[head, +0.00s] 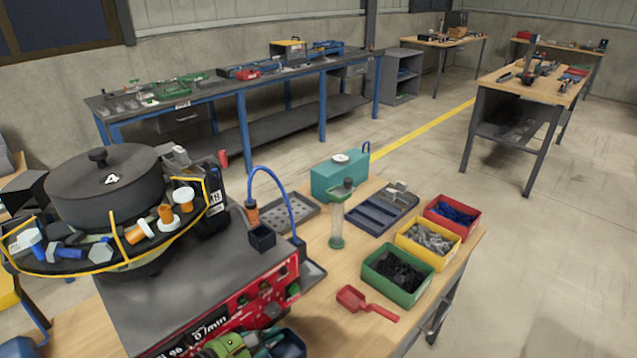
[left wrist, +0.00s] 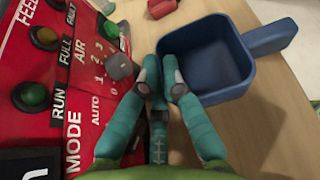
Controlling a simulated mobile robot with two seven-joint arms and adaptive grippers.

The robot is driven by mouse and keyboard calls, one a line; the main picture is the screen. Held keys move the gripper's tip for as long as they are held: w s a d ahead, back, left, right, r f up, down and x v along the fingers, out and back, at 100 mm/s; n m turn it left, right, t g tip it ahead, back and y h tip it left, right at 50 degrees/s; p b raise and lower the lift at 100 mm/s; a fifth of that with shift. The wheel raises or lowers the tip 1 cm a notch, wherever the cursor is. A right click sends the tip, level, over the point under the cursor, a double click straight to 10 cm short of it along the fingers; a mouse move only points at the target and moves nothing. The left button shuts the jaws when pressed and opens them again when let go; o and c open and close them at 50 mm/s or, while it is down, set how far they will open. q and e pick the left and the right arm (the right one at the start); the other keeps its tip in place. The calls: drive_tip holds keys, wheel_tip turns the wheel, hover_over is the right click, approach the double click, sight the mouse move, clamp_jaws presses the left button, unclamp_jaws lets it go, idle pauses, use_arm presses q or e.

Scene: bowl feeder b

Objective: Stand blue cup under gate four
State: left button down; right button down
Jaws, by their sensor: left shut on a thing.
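The blue cup (left wrist: 212,55), square and open with a side handle, fills the upper middle of the left wrist view; it looks empty. My left gripper (left wrist: 165,75) is shut on its near left wall. In the head view the cup (head: 290,345) is partly cut off at the bottom edge, with my left gripper (head: 272,340) beside it, in front of the red control panel. No other gate number is readable. My right gripper is not in view.
The red panel (head: 235,315) with knobs and buttons is close beside my left gripper. Green (head: 398,270), yellow (head: 428,243) and red bins and a red scoop (head: 365,303) occupy the wooden bench.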

use_arm(q)
drive_tip(key=s+a+r+m+h, duration=0.1)
drive_tip(key=s+a+r, duration=0.3)
drive_tip(key=r, duration=0.4)
drive_tip(key=s+a+r+g, duration=0.1)
drive_tip(key=s+a+r, duration=0.3)
drive_tip(key=r, duration=0.5)
drive_tip(key=shift+s+a+m+g+h, duration=0.3)
drive_tip(key=shift+s+a+m+h, duration=0.1)
drive_tip(key=shift+s, duration=0.5)
